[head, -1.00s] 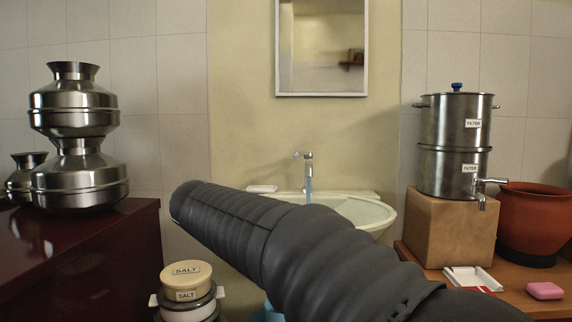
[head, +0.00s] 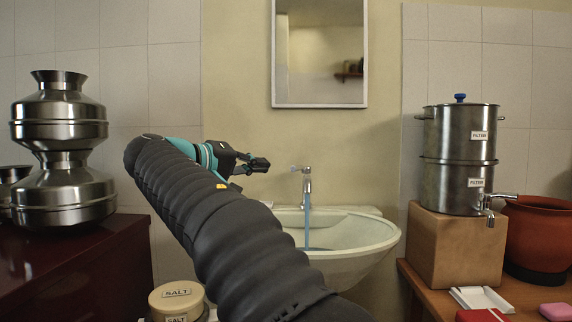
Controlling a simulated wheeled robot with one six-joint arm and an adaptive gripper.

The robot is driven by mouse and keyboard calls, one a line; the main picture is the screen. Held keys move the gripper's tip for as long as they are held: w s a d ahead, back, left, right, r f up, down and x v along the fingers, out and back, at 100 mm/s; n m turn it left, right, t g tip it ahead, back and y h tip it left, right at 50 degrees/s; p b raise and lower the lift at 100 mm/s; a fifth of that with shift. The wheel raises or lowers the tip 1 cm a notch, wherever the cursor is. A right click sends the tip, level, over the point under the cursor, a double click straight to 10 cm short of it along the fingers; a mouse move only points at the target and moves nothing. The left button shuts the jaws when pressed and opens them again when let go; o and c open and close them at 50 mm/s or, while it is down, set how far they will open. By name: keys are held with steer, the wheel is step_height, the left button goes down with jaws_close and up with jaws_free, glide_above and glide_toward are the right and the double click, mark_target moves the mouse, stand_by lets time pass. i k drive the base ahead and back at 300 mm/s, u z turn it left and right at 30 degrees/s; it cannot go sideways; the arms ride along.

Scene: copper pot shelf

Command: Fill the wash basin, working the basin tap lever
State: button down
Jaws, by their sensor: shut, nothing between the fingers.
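The basin tap (head: 307,186) stands at the back of the wash basin, its small lever (head: 300,169) on top pointing left. A blue stream of water (head: 307,225) falls from the spout into the basin. The pale wash basin (head: 365,262) is fixed to the wall below the mirror; my arm hides its left part, and the water level in it is hard to tell. My gripper (head: 262,164) is shut and empty, left of the tap lever and apart from it in the picture, at about the same height.
A mirror (head: 320,55) hangs above the basin. Steel pots (head: 62,150) stand on a dark red counter (head: 125,235) at left. A steel filter (head: 458,160) on a box (head: 450,245) and a clay pot (head: 540,235) stand at right. A salt tin (head: 177,297) is low at left.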

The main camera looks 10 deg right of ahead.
mark_target(305, 169)
steer(key=i, duration=0.85)
